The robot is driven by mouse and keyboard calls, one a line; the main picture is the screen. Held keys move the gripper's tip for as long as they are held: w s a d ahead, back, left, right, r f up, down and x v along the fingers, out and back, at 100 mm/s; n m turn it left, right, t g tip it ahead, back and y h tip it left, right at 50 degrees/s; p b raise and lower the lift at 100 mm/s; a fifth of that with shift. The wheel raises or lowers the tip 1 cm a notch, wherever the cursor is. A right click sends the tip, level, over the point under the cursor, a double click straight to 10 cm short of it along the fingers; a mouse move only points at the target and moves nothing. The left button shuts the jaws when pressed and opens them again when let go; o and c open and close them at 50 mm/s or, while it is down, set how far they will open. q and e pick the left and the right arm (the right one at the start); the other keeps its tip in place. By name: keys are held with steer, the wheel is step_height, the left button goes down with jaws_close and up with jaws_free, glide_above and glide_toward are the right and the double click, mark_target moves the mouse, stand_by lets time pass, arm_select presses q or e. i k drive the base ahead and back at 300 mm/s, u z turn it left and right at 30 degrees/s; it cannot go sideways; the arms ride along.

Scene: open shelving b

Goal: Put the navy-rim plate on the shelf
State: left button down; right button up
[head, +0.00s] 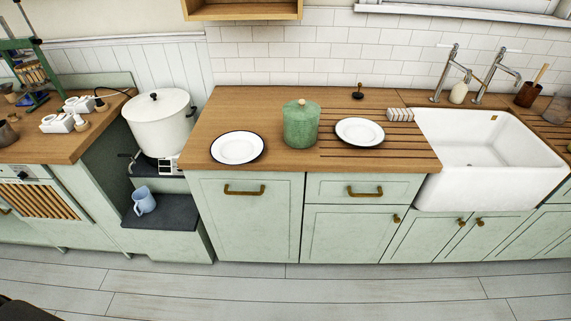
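Two white plates with thin dark rims lie flat on the wooden counter. The left plate (237,148) is near the counter's front left corner, and its rim looks black or navy. The right plate (360,132) lies right of a green lidded jar, partly over the drainer grooves, and its rim also looks dark. I cannot tell which rim is navy. A wooden shelf (242,14) hangs on the wall at the top, cut off by the picture edge, so most of it is hidden. Neither of my grippers is in view.
The green lidded jar (301,124) stands between the plates. A white pot (160,122) stands left of the counter, above a dark step (175,218) with a blue mug (144,201). A white sink (490,155) with taps is at right. The counter behind the left plate is clear.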

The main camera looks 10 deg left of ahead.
mark_target(234, 148)
steer(key=z, duration=0.45)
steer(key=k, duration=1)
steer(key=z, duration=0.65)
steer(key=i, duration=2)
steer(key=u, duration=1.55)
steer(key=i, duration=0.7)
steer(key=u, duration=0.7)
